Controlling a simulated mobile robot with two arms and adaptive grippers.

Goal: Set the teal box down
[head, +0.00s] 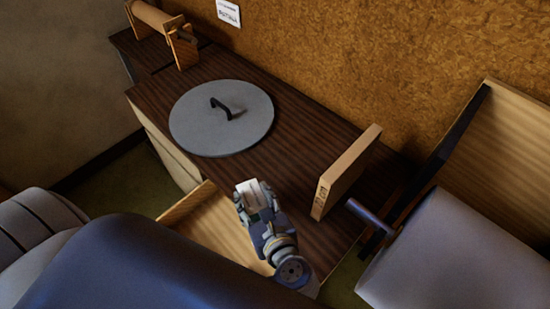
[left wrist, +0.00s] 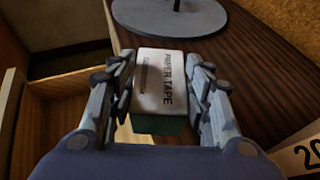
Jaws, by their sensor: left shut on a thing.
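The teal box (left wrist: 158,122) has a white top labelled "PAPER TAPE" and teal sides. In the left wrist view it sits between the two fingers of my left gripper (left wrist: 160,88), which is shut on it. In the head view the box (head: 251,188) shows as a small pale block at the tip of my left gripper (head: 255,204). It is over the front part of the dark wood counter (head: 300,140), beside the open drawer. I cannot tell whether its underside touches the counter. My right gripper is not in view.
A round grey lid (head: 222,120) with a black handle lies on the counter behind the box. An upright wooden piece (head: 346,172) stands to the right. An open, pale wood drawer (head: 215,228) is at the front left. Bare counter lies between lid and wooden piece.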

